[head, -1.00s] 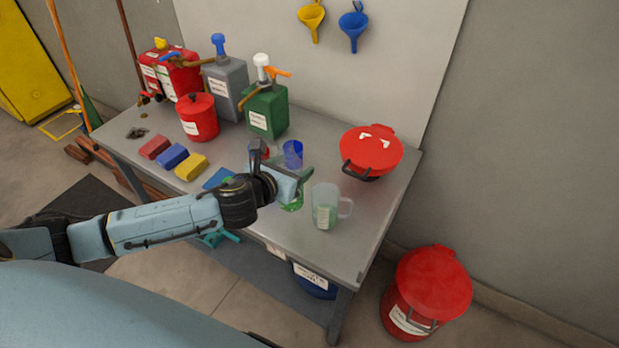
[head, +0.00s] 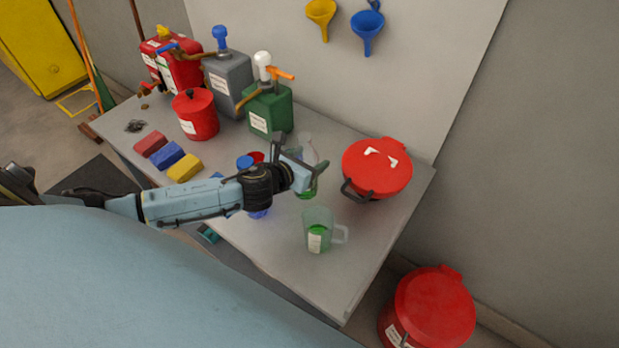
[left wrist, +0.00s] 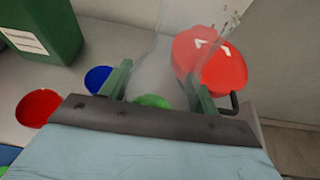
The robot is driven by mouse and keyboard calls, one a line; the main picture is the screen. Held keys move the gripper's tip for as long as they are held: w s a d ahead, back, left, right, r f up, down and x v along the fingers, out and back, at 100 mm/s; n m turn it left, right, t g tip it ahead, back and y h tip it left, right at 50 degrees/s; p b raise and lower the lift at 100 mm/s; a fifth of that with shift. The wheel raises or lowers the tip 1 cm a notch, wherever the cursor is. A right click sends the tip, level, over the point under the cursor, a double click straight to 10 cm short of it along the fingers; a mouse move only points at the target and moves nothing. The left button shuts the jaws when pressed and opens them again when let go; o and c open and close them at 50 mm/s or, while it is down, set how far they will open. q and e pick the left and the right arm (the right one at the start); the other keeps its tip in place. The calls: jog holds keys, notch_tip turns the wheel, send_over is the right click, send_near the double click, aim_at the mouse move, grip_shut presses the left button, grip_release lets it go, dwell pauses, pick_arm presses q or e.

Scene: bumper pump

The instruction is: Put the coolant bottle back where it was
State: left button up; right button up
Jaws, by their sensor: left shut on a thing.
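The coolant bottle (head: 308,149) is clear, with green liquid low in it. My left gripper (head: 307,166) is shut on it, between the green pump container and the red lidded pan. The bottle looks roughly upright; whether its base touches the bench (head: 375,243) cannot be told. In the left wrist view the clear bottle (left wrist: 160,58) stands between the fingers of the left gripper (left wrist: 158,88), with green showing at the gripper's edge. My right gripper is not in view.
A clear jug (head: 317,230) with green liquid stands in front of the gripper. The red lidded pan (head: 377,168) is to the right, and the green container (head: 270,110) behind left. Red and blue round items (left wrist: 38,107) lie near the gripper. The bench's front right is clear.

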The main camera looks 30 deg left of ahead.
pick_arm(q)
jog(key=shift+f, duration=0.85)
notch_tip(320, 180, down, 3)
jog(key=shift+f+b, duration=0.1)
jog(key=shift+b, duration=0.55)
jog(key=shift+f, duration=0.3)
jog(key=shift+w+r, duration=0.1)
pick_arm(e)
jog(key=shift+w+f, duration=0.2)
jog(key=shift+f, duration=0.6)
pick_arm(q)
jog(key=shift+f, duration=0.2)
jog(key=o, duration=1.2)
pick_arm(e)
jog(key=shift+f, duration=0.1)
